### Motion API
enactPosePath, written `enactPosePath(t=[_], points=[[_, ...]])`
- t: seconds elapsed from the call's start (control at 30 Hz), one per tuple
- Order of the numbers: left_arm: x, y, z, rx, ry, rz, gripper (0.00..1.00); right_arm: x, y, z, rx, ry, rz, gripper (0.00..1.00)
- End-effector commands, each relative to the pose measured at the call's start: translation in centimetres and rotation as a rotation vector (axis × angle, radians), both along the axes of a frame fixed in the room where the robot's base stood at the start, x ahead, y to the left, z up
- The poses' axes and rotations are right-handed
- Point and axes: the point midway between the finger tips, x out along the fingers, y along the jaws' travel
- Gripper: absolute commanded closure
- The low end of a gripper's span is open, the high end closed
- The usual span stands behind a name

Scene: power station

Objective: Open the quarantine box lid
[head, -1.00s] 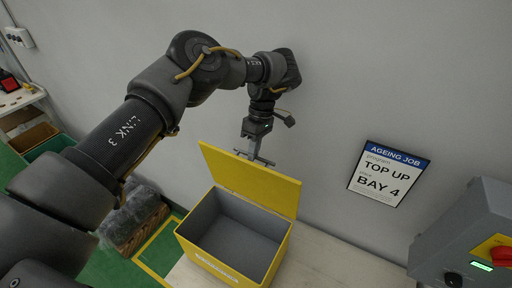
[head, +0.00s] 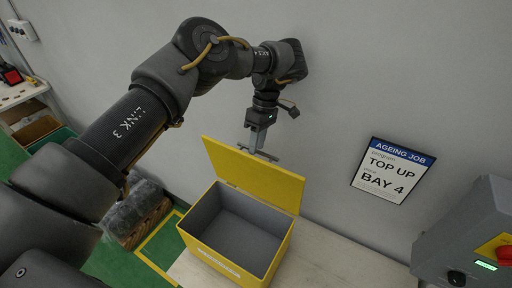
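The quarantine box (head: 222,262) is yellow outside and grey inside, and stands on a pale bench by the wall. Its yellow lid (head: 253,174) is raised, standing up along the back edge and leaning back a little. The box interior looks empty. My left gripper (head: 258,153) points down just behind the lid's top edge. Its fingertips are partly hidden by the lid, and I cannot tell whether they touch it or how far apart they are. My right gripper is not in view.
A grey control box (head: 458,235) with a red knob (head: 503,252) stands at the right. A sign (head: 392,170) hangs on the wall. The pale bench top (head: 335,262) is clear right of the box. A wrapped bundle (head: 136,211) sits on the floor at left.

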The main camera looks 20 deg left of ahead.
Motion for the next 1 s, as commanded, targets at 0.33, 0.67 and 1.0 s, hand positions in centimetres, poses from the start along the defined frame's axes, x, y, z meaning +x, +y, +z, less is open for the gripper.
enactPosePath(t=[0.33,0.67,1.0], points=[[-3.4,-0.9,5.2,-0.001,-0.003,-0.003,0.68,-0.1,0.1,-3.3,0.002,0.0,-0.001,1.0],[-9.6,-2.7,9.0,-0.001,-0.003,-0.003,0.68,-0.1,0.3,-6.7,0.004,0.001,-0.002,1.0],[-13.2,-3.8,11.0,0.0,-0.001,0.0,0.68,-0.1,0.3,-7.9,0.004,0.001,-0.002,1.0]])
